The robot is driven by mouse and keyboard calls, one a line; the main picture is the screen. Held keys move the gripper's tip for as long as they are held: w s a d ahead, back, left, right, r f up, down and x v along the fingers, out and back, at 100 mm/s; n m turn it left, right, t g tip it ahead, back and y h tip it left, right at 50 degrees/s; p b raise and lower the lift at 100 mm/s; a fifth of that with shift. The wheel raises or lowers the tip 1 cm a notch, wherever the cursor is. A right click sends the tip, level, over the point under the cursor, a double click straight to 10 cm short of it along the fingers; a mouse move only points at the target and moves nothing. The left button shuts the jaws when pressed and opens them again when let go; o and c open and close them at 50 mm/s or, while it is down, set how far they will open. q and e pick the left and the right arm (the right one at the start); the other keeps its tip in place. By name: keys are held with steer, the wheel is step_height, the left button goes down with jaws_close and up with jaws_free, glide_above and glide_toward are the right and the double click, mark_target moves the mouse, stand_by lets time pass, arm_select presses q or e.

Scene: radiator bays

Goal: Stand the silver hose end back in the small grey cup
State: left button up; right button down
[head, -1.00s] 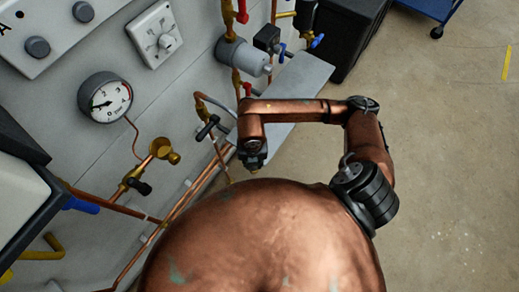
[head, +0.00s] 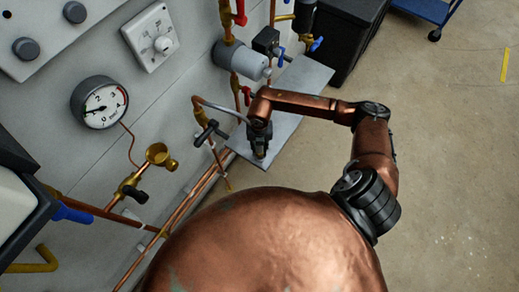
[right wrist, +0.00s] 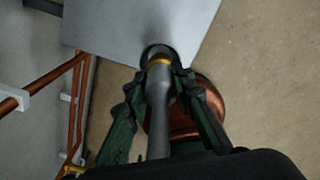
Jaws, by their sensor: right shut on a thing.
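My right gripper (head: 260,150) points down over the near corner of the grey shelf (head: 298,95). In the right wrist view its two dark green fingers (right wrist: 163,78) are shut on the silver hose end (right wrist: 159,92), a grey tube with a brass-coloured band near its tip. A dark round rim (right wrist: 157,47), which looks like the small cup, shows at the tip, against the shelf. I cannot tell whether the tip is inside it or just above. In the head view the gripper hides the cup, and the silver hose (head: 222,107) runs to it. My left gripper is not in view.
A brass valve with a black handle (head: 207,132) and copper pipes (head: 192,205) are on the wall left of the gripper. A grey cylinder (head: 240,59) and a blue-handled valve (head: 268,40) are behind. Open floor (head: 450,150) lies to the right.

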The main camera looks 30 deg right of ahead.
mark_target(260, 149)
steer(key=shift+f, duration=1.55)
steer(key=shift+f, duration=0.1)
steer(key=shift+f+b, duration=0.25)
steer(key=shift+b, duration=0.1)
steer(key=c, duration=1.7)
jaws_free()
steer(key=shift+o, duration=0.2)
steer(key=shift+r, duration=0.1)
steer(key=shift+r, duration=0.3)
step_height(260, 149, up, 12)
steer(key=shift+f+p, duration=0.1)
steer(key=shift+p, duration=0.9)
steer(key=shift+d, duration=0.1)
